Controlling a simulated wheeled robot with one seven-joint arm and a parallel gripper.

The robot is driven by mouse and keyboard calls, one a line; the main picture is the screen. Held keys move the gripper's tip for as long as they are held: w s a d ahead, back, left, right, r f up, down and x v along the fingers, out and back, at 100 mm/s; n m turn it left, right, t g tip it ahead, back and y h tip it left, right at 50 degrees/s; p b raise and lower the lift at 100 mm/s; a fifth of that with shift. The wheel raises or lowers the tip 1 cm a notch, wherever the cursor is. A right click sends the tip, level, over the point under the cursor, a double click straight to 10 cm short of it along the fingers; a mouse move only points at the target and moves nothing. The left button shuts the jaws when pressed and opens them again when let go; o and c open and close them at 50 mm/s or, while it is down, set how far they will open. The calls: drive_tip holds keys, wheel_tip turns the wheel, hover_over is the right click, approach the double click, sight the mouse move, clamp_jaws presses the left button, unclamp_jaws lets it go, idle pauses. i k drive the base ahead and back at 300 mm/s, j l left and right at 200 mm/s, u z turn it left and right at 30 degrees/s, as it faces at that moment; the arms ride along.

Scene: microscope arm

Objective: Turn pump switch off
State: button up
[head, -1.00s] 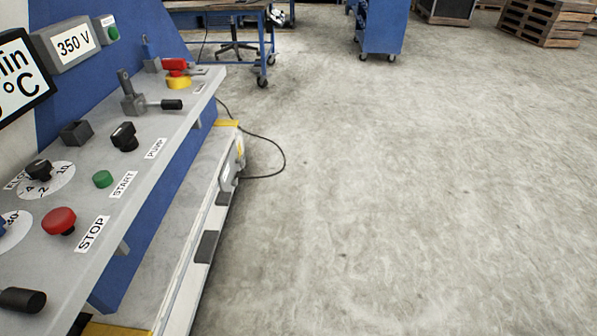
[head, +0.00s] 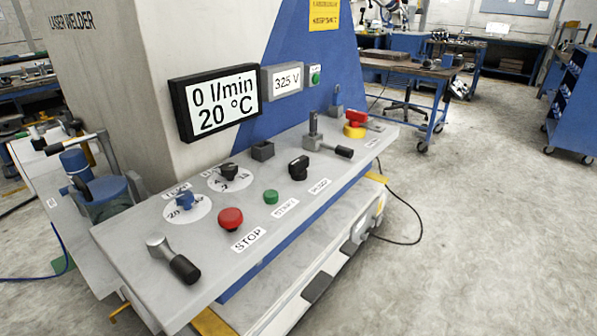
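The pump switch (head: 298,167) is a black rotary knob on the grey slanted control panel (head: 330,210), right of the middle. A small white label (head: 320,186) lies in front of it, too small to read clearly here. The dark display (head: 216,103) above the panel reads 0 l/min and 20 °C. The knob's exact turn position is hard to tell. My gripper is not in view.
Near the switch are a green START button (head: 271,196), a red STOP button (head: 230,218), a black-handled lever (head: 326,143) and a red-and-yellow switch (head: 356,124). A black-handled crank (head: 173,260) is at the front left. Open floor (head: 480,230) lies to the right.

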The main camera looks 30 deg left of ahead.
sight(297, 170)
drive_tip(key=u, duration=1.25)
